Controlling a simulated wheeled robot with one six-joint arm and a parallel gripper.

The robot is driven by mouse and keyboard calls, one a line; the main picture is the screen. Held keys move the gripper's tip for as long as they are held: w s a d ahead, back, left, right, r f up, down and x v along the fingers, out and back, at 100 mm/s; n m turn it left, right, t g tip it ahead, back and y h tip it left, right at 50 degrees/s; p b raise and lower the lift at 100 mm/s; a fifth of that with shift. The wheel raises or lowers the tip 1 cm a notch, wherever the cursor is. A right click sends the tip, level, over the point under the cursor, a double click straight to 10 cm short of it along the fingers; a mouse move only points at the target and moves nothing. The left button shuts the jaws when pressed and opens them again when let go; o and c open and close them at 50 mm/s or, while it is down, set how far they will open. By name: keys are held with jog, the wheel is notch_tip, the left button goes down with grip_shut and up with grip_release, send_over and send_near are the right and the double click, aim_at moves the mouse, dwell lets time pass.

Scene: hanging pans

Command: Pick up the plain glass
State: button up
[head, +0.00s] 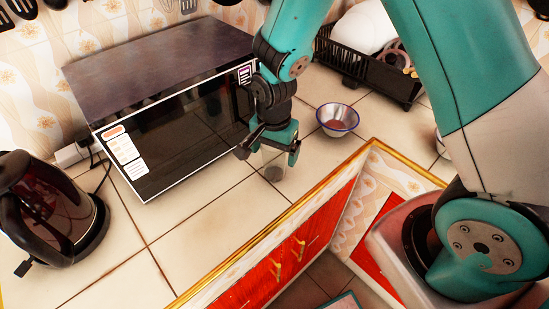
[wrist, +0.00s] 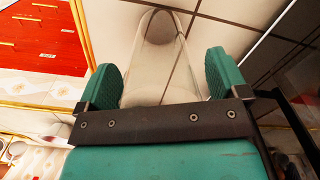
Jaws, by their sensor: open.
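The plain glass (head: 272,165) is clear and stands upright on the tiled counter in front of the microwave's right end. In the wrist view the glass (wrist: 160,60) shows between my two green finger pads, with visible gaps beside it. My gripper (head: 270,151) is open around the upper part of the glass, and it also shows in the wrist view (wrist: 166,78). The pads do not appear pressed on the glass. My fingers partly hide the glass in the head view.
The microwave (head: 170,100) stands close behind and left of my gripper. A dark kettle (head: 48,205) is at far left, and a dish rack (head: 370,70) at the back. The yellow-edged counter ends in front; its front left is clear.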

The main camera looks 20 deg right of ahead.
jog(key=shift+f, duration=0.2)
jog(key=c, duration=1)
jog(key=shift+c, duration=0.5)
jog(key=shift+r, duration=0.15)
